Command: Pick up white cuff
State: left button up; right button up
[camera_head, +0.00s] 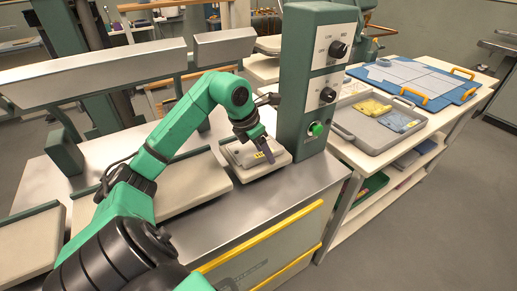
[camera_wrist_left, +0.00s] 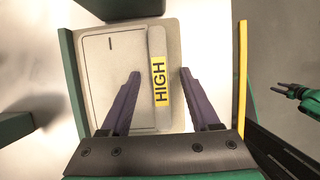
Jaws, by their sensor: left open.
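No loose white cloth cuff shows clearly. A pale strip (camera_wrist_left: 157,45) with a yellow HIGH label lies along a flat pale panel on a small square pad (camera_wrist_left: 173,27); I cannot tell whether the strip or the panel is the cuff. In the head view the pad (camera_head: 281,163) sits at the foot of a control box. My left gripper (camera_wrist_left: 160,73) is open, its fingers on either side of the strip; contact is unclear. In the head view this gripper (camera_head: 266,150) points down over the pad. A green arm with dark fingers, likely my right gripper (camera_wrist_left: 287,90), is at the right edge.
A green control box (camera_head: 318,80) with knobs stands right behind the pad. Long pale pressing boards (camera_head: 190,185) lie to the left on the metal bench. A grey tray (camera_head: 375,142) and a blue board (camera_head: 425,70) are on the right table.

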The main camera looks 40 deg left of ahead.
pick_arm(q)
grip_shut()
jog(key=shift+r, duration=0.15)
